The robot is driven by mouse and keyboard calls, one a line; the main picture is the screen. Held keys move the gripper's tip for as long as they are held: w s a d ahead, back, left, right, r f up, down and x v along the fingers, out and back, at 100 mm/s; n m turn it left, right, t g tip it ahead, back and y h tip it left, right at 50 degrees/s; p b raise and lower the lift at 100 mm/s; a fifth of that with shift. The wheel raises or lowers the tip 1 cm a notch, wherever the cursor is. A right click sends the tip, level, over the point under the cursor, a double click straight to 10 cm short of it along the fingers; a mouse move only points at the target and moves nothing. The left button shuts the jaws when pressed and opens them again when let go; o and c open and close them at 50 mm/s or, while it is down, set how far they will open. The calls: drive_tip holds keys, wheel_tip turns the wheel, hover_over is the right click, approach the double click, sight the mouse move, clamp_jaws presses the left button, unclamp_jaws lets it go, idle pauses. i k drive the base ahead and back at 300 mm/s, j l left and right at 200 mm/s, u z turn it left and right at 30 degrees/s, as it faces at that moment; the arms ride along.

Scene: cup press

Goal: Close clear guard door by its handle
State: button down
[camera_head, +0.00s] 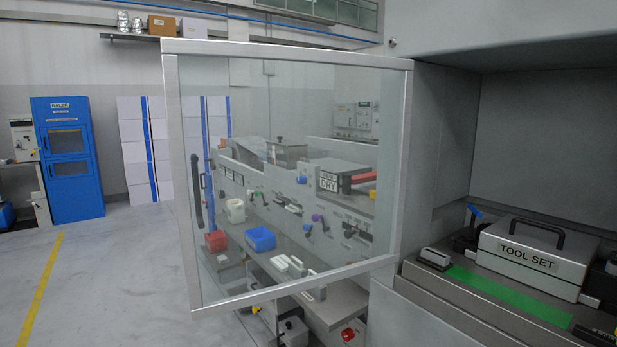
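The clear guard door (290,49) stands swung open to the left of the grey machine body. It has a light metal frame and a see-through pane. Its right frame side is by the machine's front edge, and its left side is free. The black vertical bar handle (196,191) is on the door's left side, just inside the frame. My gripper is not in view.
The machine's open bay at right holds a grey TOOL SET case (540,257) and a green strip (507,294). Behind the pane, a bench holds a red bin (216,241) and a blue bin (260,239). The floor (110,265) left of the door is clear.

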sight(171, 48)
drive_tip(key=i+j, duration=0.2)
drive_tip(key=j, duration=0.15)
drive_tip(key=i+j, duration=0.15)
drive_tip(key=j, duration=0.25)
drive_tip(key=i+j, duration=0.2)
drive_tip(key=j, duration=0.15)
drive_tip(key=i+j, duration=0.15)
drive_tip(key=j, duration=0.2)
drive_tip(key=i+j, duration=0.2)
drive_tip(key=j, duration=0.2)
drive_tip(key=i+j, duration=0.2)
drive_tip(key=j, duration=0.15)
drive_tip(key=i+j+z, duration=0.15)
drive_tip(key=j+z, duration=0.15)
drive_tip(key=j, duration=0.15)
drive_tip(key=i+j+z, duration=0.25)
drive_tip(key=j, duration=0.25)
drive_tip(key=j+z, duration=0.3)
drive_tip(key=j, duration=0.15)
